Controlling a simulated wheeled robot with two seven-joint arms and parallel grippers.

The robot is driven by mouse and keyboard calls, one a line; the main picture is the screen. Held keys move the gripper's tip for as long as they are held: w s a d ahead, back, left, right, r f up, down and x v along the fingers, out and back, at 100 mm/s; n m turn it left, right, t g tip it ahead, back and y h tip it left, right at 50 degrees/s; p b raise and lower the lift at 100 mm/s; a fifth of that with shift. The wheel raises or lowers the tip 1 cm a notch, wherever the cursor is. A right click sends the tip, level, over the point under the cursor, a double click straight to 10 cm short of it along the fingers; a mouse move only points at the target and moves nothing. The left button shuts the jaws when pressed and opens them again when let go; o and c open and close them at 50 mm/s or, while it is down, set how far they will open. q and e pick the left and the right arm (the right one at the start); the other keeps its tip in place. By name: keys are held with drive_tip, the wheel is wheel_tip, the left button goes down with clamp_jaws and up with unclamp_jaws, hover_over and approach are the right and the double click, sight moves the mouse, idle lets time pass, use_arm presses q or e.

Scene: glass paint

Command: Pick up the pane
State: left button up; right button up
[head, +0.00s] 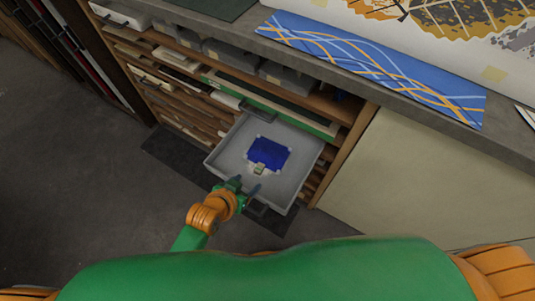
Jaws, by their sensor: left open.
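The pane (269,152) looks like a dark blue rectangle with pale pieces at its corners. It lies in a grey tray-like drawer (304,170) that is pulled out of a wooden shelf unit. A small pale tab or block (259,169) sits at the pane's near edge. My left gripper (245,187) is open at the drawer's near wall, just short of the pane, and appears empty. Whether it touches the drawer front is hard to tell. My right gripper is not in view.
The shelf unit (340,112) holds several boards, trays and grey boxes behind the drawer. A grey counter (370,62) above it carries a blue patterned panel (370,66). A plain pale panel (420,170) stands to the right. Open floor (80,210) lies to the left.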

sight(257, 172)
use_arm(q)
drive_tip(key=shift+w+d+f, duration=0.1)
drive_tip(key=shift+w+d, duration=0.1)
drive_tip(key=shift+w, duration=0.05)
drive_tip(key=shift+w+d+f, duration=0.1)
drive_tip(key=shift+w+f, duration=0.1)
drive_tip(key=shift+f, duration=0.1)
drive_tip(key=b+x, duration=0.1)
drive_tip(key=x, duration=0.2)
drive_tip(key=b+x, duration=0.2)
drive_tip(key=x, duration=0.1)
drive_tip(key=shift+w+f, duration=0.2)
drive_tip(key=shift+w, duration=0.25)
drive_tip(key=shift+r, duration=0.1)
clamp_jaws()
